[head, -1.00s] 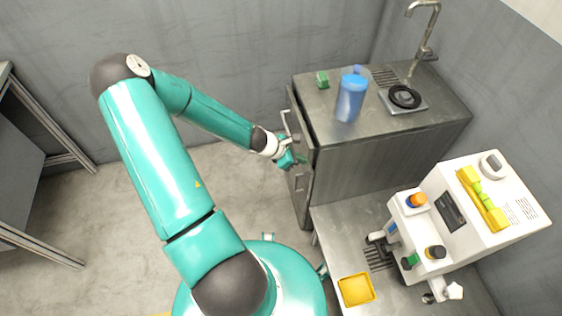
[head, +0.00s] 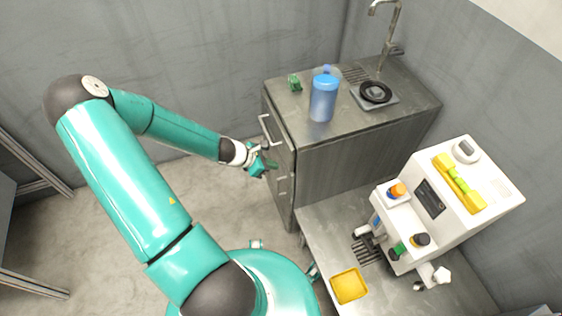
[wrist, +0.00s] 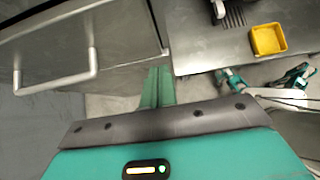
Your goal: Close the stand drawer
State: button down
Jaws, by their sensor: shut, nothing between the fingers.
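The grey metal stand (head: 345,160) is near the middle of the head view. Its drawer front (head: 281,140), with a bar handle (head: 268,130), is on its left side and looks flush or nearly flush; a small gap cannot be ruled out. In the wrist view the handle (wrist: 60,80) is at the left on the drawer front (wrist: 115,50). My gripper (head: 270,166) is shut and empty, just outside the stand's front, below the upper handle. Its green fingers also show in the wrist view (wrist: 157,88). Whether they touch the front cannot be told.
A blue bottle (head: 323,98), a small green object (head: 294,82) and a black ring (head: 376,92) are on the stand. A lower table beside it holds a white machine (head: 455,195) and a yellow tray (head: 349,286). The floor (head: 200,200) left of the stand is clear.

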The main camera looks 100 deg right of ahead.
jog(key=v, duration=1)
jog(key=w+a+r+m+t, duration=0.1)
jog(key=w+a+r+t, duration=0.3)
jog(key=w, duration=0.6)
jog(key=w+a+r+m+t+h, duration=0.1)
jog(key=w+a+r, duration=0.45)
jog(key=w, duration=0.45)
jog(key=w+a+r+m+t, duration=0.1)
jog(key=w+a+r+t, duration=0.3)
jog(key=w, duration=0.6)
jog(key=w+a+r+t, duration=0.1)
jog(key=w+a+r, duration=0.2)
jog(key=a+r, duration=0.3)
jog(key=w+a+r+t, duration=0.1)
jog(key=w+a+r, duration=0.25)
jog(key=a, duration=0.35)
jog(key=s+a+r+t+y, duration=0.1)
jog(key=a+r, duration=0.3)
jog(key=a, duration=0.4)
jog(key=s+a+r+t+y, duration=0.2)
jog(key=a+r, duration=0.2)
jog(key=a, duration=0.4)
jog(key=shift+s+a+r, duration=0.25)
jog(key=shift+s, duration=0.1)
